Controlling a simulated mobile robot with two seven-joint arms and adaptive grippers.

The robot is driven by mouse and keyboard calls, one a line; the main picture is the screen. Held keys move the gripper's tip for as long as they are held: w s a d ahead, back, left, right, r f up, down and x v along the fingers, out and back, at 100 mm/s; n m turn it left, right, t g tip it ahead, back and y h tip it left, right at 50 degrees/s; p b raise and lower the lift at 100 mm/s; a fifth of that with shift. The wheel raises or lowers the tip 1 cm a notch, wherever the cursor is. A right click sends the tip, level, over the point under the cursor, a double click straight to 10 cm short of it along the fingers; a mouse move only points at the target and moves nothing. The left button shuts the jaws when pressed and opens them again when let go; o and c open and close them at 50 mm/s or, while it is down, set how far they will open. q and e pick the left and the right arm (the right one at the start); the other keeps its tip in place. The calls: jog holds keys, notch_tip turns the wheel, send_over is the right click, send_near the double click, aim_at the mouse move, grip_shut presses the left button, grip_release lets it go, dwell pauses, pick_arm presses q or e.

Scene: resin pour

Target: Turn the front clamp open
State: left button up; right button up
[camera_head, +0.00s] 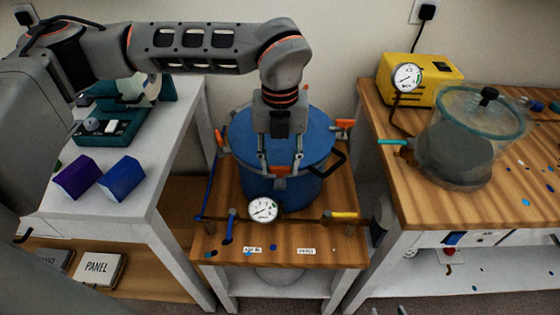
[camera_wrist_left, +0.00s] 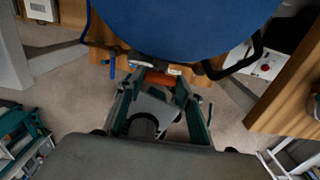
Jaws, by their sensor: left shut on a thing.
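The blue pressure pot (camera_head: 250,140) stands on the wooden top of the middle stand, with orange-handled clamps around its lid. My left gripper (camera_head: 281,168) reaches down from above at the pot's front side and is shut on the front clamp (camera_head: 280,171). In the left wrist view the clamp's orange handle (camera_wrist_left: 158,78) lies between the fingertips of my left gripper (camera_wrist_left: 160,84), against the pot's edge. The fingers hide part of the clamp, so its exact angle is unclear. Small grey tips at the bottom edge may be my right gripper (camera_head: 389,311); their state is unclear.
A left clamp (camera_head: 220,137) and a right clamp (camera_head: 344,124) flank the pot. A pressure gauge (camera_head: 263,210), blue valve handle (camera_head: 230,225) and yellow valve handle (camera_head: 344,215) sit low in front. A yellow pump (camera_head: 430,72) and clear chamber (camera_head: 470,120) stand on the right bench.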

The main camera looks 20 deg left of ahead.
aim_at(280, 167)
pick_arm(q)
jog(key=o, duration=1.1)
jog(key=shift+r, duration=0.1)
notch_tip(280, 167, up, 12)
jog(key=shift+f, duration=0.1)
